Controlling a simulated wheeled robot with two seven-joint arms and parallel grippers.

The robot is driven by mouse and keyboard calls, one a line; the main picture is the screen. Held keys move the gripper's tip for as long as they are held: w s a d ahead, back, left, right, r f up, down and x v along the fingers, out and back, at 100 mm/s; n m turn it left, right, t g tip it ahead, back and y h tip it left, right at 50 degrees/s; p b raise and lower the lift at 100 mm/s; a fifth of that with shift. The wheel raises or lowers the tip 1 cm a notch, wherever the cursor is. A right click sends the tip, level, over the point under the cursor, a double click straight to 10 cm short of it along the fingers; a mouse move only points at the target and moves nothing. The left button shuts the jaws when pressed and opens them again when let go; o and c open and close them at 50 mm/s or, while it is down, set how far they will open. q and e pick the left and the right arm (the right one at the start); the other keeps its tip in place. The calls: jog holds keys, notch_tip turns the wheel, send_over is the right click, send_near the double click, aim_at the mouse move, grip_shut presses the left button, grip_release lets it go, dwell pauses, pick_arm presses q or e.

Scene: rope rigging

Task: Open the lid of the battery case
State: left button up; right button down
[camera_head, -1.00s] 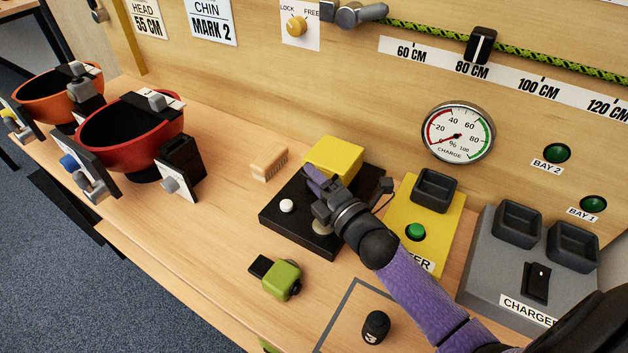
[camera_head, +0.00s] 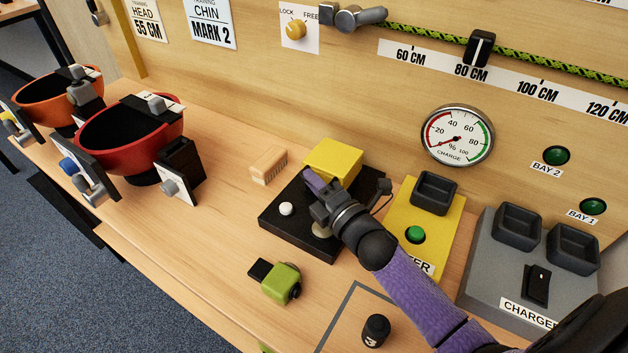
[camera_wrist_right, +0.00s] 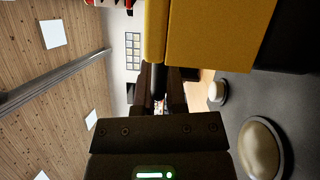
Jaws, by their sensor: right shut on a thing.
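The battery case shows in the head view as a flat black base (camera_head: 272,221) with a yellow block-like lid (camera_head: 337,160) at its back. A white round knob (camera_head: 286,208) and a partly hidden pale knob (camera_head: 322,230) sit on the base. My right gripper (camera_head: 316,184) reaches in from the lower right and is shut at the near edge of the lid. In the right wrist view the yellow lid (camera_wrist_right: 215,35) fills the top, just beyond the closed fingers (camera_wrist_right: 160,88). The exact contact is hidden. My left gripper is out of view.
A tan brush-like block (camera_head: 268,165) lies left of the case. A green and black item (camera_head: 281,283) and a small black container (camera_head: 376,328) stand in front. A yellow tester (camera_head: 405,240) and grey charger (camera_head: 480,270) are at right. Red bowl (camera_head: 130,140) at left.

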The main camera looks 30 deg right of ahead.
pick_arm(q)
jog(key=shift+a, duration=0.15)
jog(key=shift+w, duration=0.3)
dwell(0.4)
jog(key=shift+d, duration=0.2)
